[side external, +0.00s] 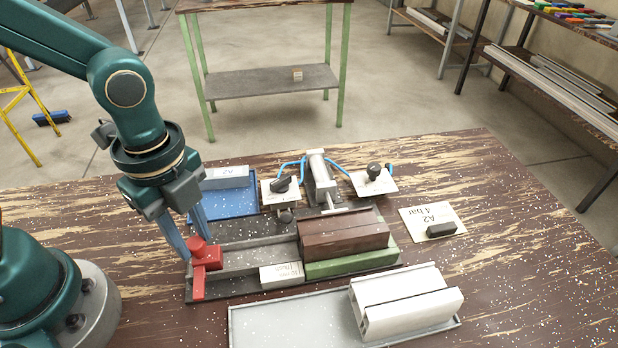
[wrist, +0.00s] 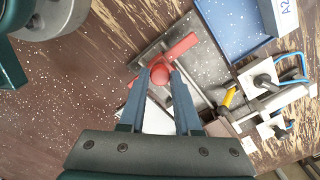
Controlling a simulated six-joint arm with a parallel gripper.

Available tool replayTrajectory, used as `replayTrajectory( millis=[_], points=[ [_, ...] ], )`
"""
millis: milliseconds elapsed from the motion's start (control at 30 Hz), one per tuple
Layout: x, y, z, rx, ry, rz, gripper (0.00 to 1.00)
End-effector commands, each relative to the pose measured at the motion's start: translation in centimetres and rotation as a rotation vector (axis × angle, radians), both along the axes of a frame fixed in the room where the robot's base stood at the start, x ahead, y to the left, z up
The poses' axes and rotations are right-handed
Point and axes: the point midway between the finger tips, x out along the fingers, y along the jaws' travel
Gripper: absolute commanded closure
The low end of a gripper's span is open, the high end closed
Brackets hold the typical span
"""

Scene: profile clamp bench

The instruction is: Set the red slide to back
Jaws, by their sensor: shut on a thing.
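The red slide (side external: 208,263) sits at the left end of the grey rail on the clamp fixture (side external: 235,262). Its flat bar lies across the rail, and a round knob stands up from it. My gripper (side external: 197,238) reaches down from above with its blue fingers at the knob. In the wrist view the fingers of my gripper (wrist: 161,76) are shut on the knob of the red slide (wrist: 180,46), one on each side. The fingers partly hide the knob in the side view.
A brown profile (side external: 345,234) lies on a green block (side external: 352,262) to the right. A small label block (side external: 281,276) is beside it. A grey tray (side external: 290,322) with a white profile (side external: 405,302) is in front. A blue tray (side external: 228,205), valves and blue hoses stand behind.

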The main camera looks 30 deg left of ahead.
Motion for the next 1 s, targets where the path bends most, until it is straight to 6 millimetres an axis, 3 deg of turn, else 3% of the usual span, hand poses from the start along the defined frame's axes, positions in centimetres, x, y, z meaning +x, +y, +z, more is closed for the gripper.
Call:
replayTrajectory(
  millis=[233, 267, 300, 333, 667, 1000],
  points=[
    [-0.3, 0.3, -0.1, 0.012, 0.012, -0.004, 1.00],
    [-0.3, 0.3, -0.1, 0.012, 0.013, -0.004, 0.61],
    [-0.3, 0.4, -0.1, 0.013, 0.014, -0.004, 0.46],
    [-0.3, 0.3, -0.1, 0.012, 0.014, -0.004, 0.38],
    [-0.2, 0.2, 0.0, 0.008, 0.010, -0.003, 0.38],
    [-0.1, 0.2, 3.7, 0.008, 0.007, -0.003, 0.38]
  ],
)
